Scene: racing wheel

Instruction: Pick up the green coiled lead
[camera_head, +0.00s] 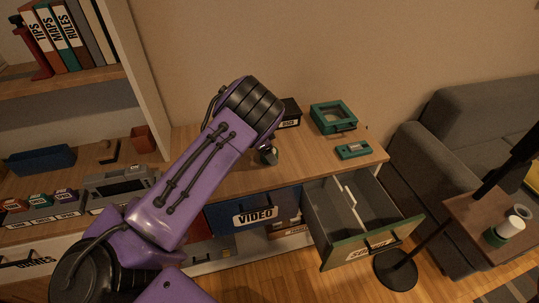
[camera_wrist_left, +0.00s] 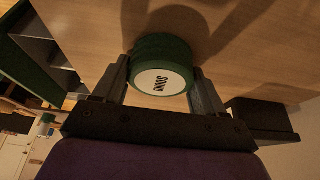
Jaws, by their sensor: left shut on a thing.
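The green coiled lead (camera_wrist_left: 163,66) shows in the left wrist view as a round green roll with a white disc face lettered SOUND. My left gripper (camera_wrist_left: 161,75) has one finger on each side of it and is shut on it. The wooden top lies behind the roll, with a shadow on it; I cannot tell whether they touch. In the head view my purple left arm comes down over the cabinet top and hides the lead. Only a small grey part of the gripper (camera_head: 268,155) shows there. My right gripper is not in view.
A teal case (camera_head: 333,117) and small teal device (camera_head: 353,151) stand on the cabinet top (camera_head: 235,180). Below, a grey-green drawer (camera_head: 335,222) with a divider stands open beside the VIDEO drawer front (camera_head: 255,215). A side table (camera_head: 470,215) and grey sofa (camera_head: 430,150) are right.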

